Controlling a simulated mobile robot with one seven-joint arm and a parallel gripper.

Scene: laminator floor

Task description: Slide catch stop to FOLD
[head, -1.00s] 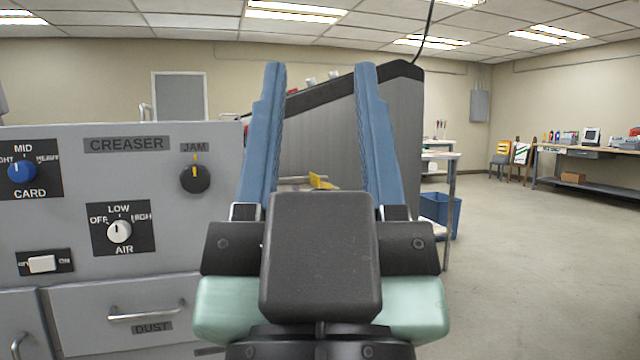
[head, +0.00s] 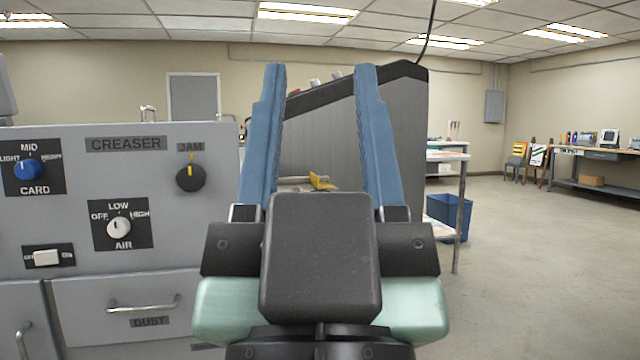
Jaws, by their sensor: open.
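My gripper (head: 320,75) is open and empty in the middle of the head view, its two blue fingers pointing up and away. No catch stop and no FOLD label can be made out in this view. The grey creaser machine (head: 215,260) stands to the left of my gripper, apart from it. Its front carries a blue CARD knob (head: 28,169), a white AIR knob (head: 119,227), a black JAM knob (head: 190,178) and a white rocker switch (head: 47,258). Part of the scene behind my gripper is hidden by it.
A dark grey slanted machine (head: 405,130) stands behind my gripper, with a small yellow part (head: 321,181) between the fingers. A table (head: 459,215) with a blue bin (head: 448,215) is to the right. A workbench (head: 600,152) is far right. The floor at right is clear.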

